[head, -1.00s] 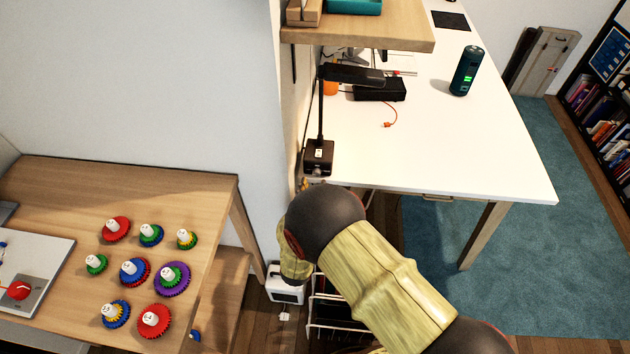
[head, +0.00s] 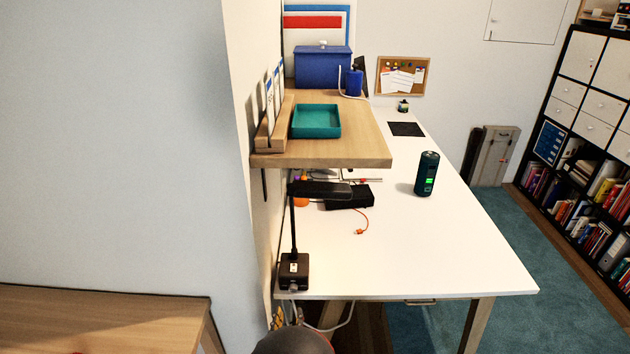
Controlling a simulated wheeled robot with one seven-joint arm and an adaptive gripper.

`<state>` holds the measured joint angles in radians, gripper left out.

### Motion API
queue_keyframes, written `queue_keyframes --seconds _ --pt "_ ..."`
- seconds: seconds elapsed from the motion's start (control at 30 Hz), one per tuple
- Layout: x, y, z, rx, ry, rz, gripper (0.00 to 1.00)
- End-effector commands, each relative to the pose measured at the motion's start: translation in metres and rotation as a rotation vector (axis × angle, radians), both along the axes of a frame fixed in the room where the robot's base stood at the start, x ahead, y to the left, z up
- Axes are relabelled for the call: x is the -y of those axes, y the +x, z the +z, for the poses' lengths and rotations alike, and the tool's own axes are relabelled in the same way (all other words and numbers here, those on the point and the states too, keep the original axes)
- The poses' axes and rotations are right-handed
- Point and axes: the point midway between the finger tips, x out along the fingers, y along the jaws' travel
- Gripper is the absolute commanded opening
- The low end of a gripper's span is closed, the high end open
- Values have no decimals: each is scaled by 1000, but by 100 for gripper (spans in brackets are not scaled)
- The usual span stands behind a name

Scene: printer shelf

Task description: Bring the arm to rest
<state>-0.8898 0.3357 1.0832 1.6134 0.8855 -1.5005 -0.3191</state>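Only a dark rounded part of my arm (head: 293,342) shows, at the bottom edge of the head view, just in front of the white desk's near left corner. My gripper is out of view, so I cannot see whether it is open or holds anything.
The white desk (head: 420,255) bears a black lamp (head: 294,268), a black box (head: 350,197) and a dark green cylinder (head: 426,174). A wooden shelf (head: 340,158) above holds a teal tray (head: 316,121) and a blue box (head: 323,67). A wooden table (head: 110,320) is at lower left.

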Motion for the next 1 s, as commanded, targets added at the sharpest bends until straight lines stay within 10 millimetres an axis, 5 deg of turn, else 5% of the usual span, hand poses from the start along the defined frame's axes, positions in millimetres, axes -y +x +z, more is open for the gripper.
queue_keyframes --seconds 0.13,0.23,0.4,0.5,0.73,0.87,1.0 --pt "-4 -1 -25 -94 22 14 37" --pt "-12 -12 -67 -250 32 53 37" --pt "-28 -57 -137 -589 25 146 37" --pt "-41 -84 -149 -765 28 198 37" --pt "-44 -135 -115 -1110 32 274 37" --pt "-24 -157 -67 -1265 24 294 37" --pt "18 -177 1 -1393 9 289 37"
